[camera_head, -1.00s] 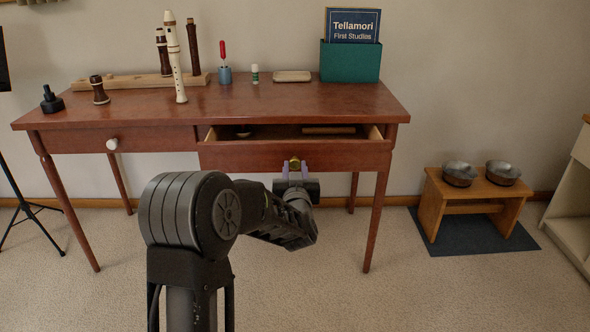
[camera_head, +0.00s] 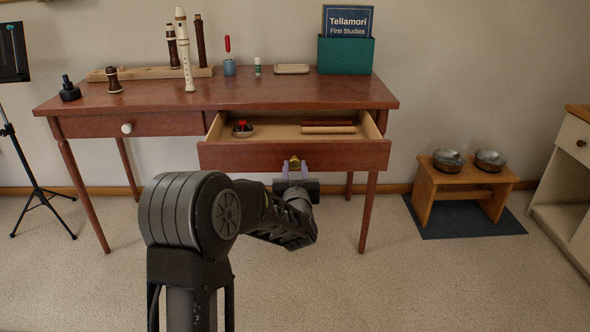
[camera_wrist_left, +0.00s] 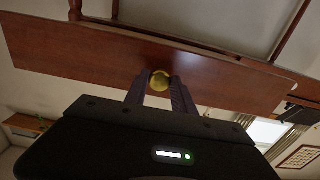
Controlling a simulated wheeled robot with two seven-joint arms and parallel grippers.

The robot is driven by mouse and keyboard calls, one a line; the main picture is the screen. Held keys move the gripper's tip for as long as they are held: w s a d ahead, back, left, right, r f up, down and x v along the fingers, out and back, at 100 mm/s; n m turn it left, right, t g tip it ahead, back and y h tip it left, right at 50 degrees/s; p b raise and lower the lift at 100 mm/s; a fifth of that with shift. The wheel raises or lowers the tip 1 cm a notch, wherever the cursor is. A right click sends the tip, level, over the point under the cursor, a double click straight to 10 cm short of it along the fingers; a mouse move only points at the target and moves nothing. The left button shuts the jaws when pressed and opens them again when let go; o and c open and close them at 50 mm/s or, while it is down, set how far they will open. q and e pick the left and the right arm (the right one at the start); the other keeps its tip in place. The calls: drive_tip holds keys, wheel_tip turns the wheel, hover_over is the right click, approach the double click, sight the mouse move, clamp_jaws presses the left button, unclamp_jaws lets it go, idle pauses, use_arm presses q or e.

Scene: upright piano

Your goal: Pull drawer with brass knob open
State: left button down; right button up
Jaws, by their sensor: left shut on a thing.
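The drawer with the brass knob (camera_head: 300,155) is the right-hand one in the reddish-brown table (camera_head: 270,92), and it stands well out of the frame, its inside showing. My left gripper (camera_head: 295,168) is shut on the brass knob (camera_head: 294,162) at the middle of the drawer front. In the left wrist view, the two fingers (camera_wrist_left: 160,88) sit on either side of the round brass knob (camera_wrist_left: 160,80). My right gripper is not in view.
Inside the drawer are a small dish with a red item (camera_head: 242,129) and brown sticks (camera_head: 328,128). A shut drawer with a white knob (camera_head: 127,128) is to the left. Recorders (camera_head: 185,50) and a green book box (camera_head: 346,55) stand on top. Two bowls sit on a stool (camera_head: 463,188) at right.

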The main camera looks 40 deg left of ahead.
use_arm(q)
drive_tip(key=c, duration=1.1)
unclamp_jaws()
drive_tip(key=shift+o, duration=0.2)
drive_tip(key=p+v, duration=0.1)
drive_tip(key=v, duration=0.6)
drive_tip(key=shift+s+d+p, duration=0.25)
drive_tip(key=shift+s+p, duration=0.05)
drive_tip(key=shift+p, duration=0.1)
